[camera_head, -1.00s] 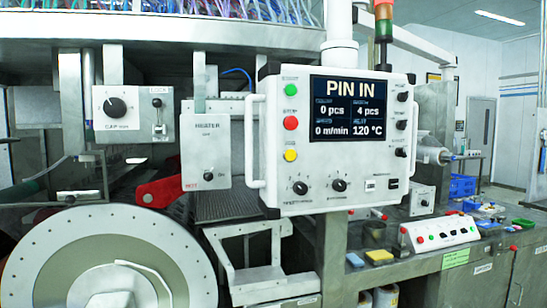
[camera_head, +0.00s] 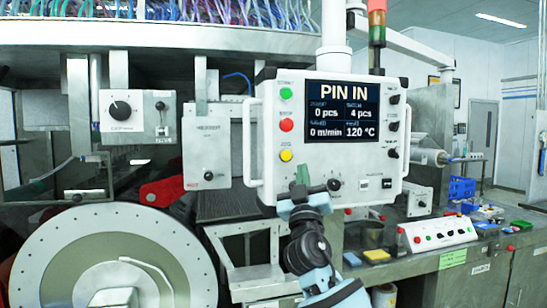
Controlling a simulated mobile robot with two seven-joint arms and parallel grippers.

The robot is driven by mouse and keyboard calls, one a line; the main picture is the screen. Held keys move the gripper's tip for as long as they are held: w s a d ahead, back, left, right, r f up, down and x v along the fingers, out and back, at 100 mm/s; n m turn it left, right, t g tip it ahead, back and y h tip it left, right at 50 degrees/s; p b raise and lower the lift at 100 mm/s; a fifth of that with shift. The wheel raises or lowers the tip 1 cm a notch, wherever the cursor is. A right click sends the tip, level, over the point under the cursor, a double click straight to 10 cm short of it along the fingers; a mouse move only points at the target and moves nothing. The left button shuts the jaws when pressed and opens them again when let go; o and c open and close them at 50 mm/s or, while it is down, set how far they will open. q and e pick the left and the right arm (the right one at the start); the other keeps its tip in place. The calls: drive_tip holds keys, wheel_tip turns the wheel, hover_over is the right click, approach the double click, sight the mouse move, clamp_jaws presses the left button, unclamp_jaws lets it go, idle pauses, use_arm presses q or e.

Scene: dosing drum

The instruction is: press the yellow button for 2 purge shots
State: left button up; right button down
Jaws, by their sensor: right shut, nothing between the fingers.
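The yellow button (camera_head: 286,155) sits at the lower left of the white control panel (camera_head: 398,170), below the red button (camera_head: 286,125) and the green button (camera_head: 286,94). It is in full view. My right gripper (camera_head: 301,174) is shut and empty, pointing up in front of the panel's lower edge. Its tips are just below and to the right of the yellow button and appear apart from it in the picture; I cannot tell their depth to the panel. It hides the left lower knob. The screen (camera_head: 343,110) reads PIN IN, 0 pcs, 4 pcs, 0 m/min, 120 °C. My left gripper is out of view.
A large pale drum (camera_head: 60,250) stands at the lower left. A heater box (camera_head: 207,155) is left of the panel. The panel has white side handles (camera_head: 249,150). A small button box (camera_head: 437,232) and sponges stand on the bench at the right.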

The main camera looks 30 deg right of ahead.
sight(286, 155)
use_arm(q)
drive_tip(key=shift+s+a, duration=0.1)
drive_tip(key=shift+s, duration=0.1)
use_arm(e)
wheel_tip(286, 155, up, 2)
drive_tip(key=shift+s+a+r+h, duration=0.1)
drive_tip(key=shift+s+h, duration=0.05)
drive_tip(key=shift+h, duration=0.25)
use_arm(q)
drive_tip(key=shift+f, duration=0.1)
use_arm(e)
drive_tip(key=w+b, duration=0.1)
drive_tip(key=w, duration=0.1)
drive_tip(key=w+d+b, duration=0.1)
drive_tip(key=w+b, duration=0.1)
drive_tip(key=w, duration=0.1)
drive_tip(key=w+b, duration=0.1)
drive_tip(key=w, duration=0.2)
drive_tip(key=shift+w+d+f+b, duration=0.25)
drive_tip(key=shift+d+f+b, duration=0.05)
drive_tip(key=shift+d+b, duration=0.1)
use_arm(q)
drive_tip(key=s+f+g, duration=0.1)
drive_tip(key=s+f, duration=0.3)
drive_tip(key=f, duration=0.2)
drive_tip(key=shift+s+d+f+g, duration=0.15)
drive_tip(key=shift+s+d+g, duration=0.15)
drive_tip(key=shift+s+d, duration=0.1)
use_arm(e)
drive_tip(key=shift+r, duration=0.15)
